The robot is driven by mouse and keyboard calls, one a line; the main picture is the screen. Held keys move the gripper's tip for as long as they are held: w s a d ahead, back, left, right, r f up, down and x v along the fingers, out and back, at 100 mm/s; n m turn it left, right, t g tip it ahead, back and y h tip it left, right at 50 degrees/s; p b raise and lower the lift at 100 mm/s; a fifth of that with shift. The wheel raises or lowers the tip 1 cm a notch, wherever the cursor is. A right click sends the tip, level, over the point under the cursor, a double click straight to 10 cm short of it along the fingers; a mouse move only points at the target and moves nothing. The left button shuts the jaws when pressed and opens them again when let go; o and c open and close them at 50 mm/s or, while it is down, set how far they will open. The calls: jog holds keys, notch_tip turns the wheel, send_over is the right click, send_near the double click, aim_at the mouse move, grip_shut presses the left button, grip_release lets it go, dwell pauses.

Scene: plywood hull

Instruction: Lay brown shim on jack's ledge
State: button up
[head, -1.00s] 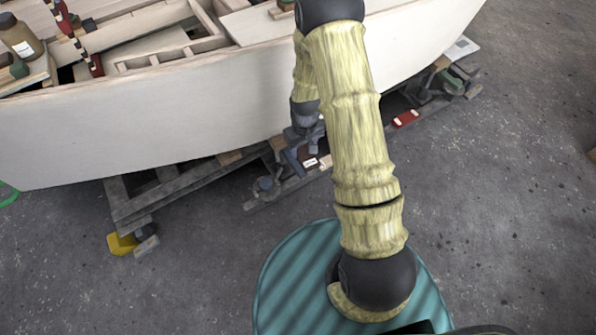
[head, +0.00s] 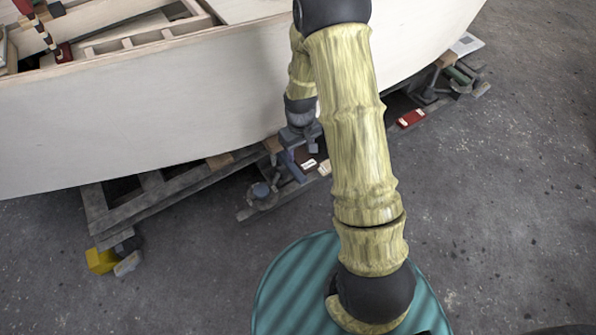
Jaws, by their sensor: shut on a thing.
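My gripper (head: 297,153) hangs at the hull's lower edge, left of my forearm, with its jaws pointing down. It is shut on a small dark brown piece with a white label, which looks like the brown shim (head: 307,162). The jaws are small here, and the exact grip is hard to see. A blue-grey jack (head: 262,191) stands on a timber just left of and below the gripper. Its ledge cannot be made out clearly, and I cannot tell whether the shim touches it.
The pale plywood hull (head: 150,110) fills the upper left, over a grey timber cradle (head: 140,192). A red labelled piece (head: 410,118) lies right of my forearm. A yellow block (head: 101,260) is at the cradle's left end. The concrete floor at right is clear.

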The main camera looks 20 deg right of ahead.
jog(key=b, duration=0.2)
send_over(300, 174)
notch_tip(300, 174, down, 5)
jog(key=shift+w+r, duration=0.1)
notch_tip(300, 174, down, 5)
jog(key=b, duration=0.3)
jog(key=shift+f, duration=0.2)
jog(key=o, duration=1.1)
jog(key=shift+c, duration=0.2)
notch_tip(300, 174, up, 11)
jog(key=p, duration=0.6)
jog(key=shift+r, duration=0.65)
